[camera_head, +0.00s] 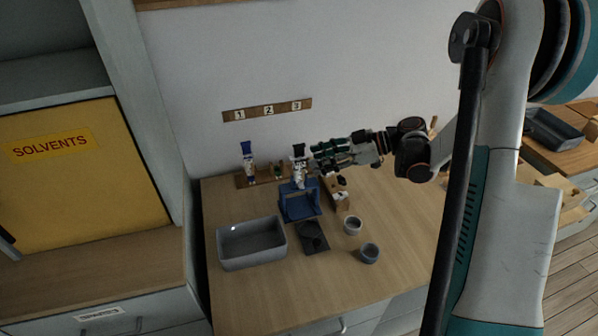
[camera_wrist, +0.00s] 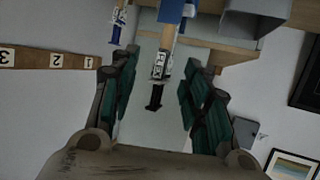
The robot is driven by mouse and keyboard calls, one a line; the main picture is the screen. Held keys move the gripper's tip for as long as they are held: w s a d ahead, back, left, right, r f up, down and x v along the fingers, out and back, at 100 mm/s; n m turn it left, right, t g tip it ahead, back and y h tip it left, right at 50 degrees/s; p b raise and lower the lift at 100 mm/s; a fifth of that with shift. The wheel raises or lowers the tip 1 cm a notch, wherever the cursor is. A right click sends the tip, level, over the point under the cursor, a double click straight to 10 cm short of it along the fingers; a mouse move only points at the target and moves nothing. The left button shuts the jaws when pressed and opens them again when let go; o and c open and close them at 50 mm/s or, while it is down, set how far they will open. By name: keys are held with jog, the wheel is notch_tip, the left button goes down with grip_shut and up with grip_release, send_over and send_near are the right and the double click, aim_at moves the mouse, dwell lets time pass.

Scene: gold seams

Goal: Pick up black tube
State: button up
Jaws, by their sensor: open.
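The black tube (camera_head: 298,172), a labelled tube with a black cap, stands upright at the blue stand (camera_head: 300,205). In the wrist view, which is upside down, the black tube (camera_wrist: 159,70) lies between my gripper's two fingers. My gripper (camera_head: 314,160) comes in level from the right in the head view, close to the tube's upper part. In the wrist view my gripper (camera_wrist: 160,95) is open, with a gap seen on both sides of the tube. I cannot tell how deep the tube sits between the fingers.
A blue-capped tube (camera_head: 248,165) stands to the left on a wooden holder. A grey bin (camera_head: 251,262), a dark plate (camera_head: 314,247) and two grey cups (camera_head: 352,225) (camera_head: 369,253) are on the bench. A numbered strip (camera_head: 267,110) is on the wall behind.

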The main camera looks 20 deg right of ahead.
jog(key=b, duration=0.2)
send_over(301, 181)
jog(key=shift+d+f, duration=0.4)
jog(key=shift+f, duration=0.4)
jog(key=shift+w+a+f, duration=0.15)
jog(key=shift+w+a, duration=0.1)
jog(key=shift+a, duration=0.15)
jog(key=shift+c, duration=0.3)
grip_shut()
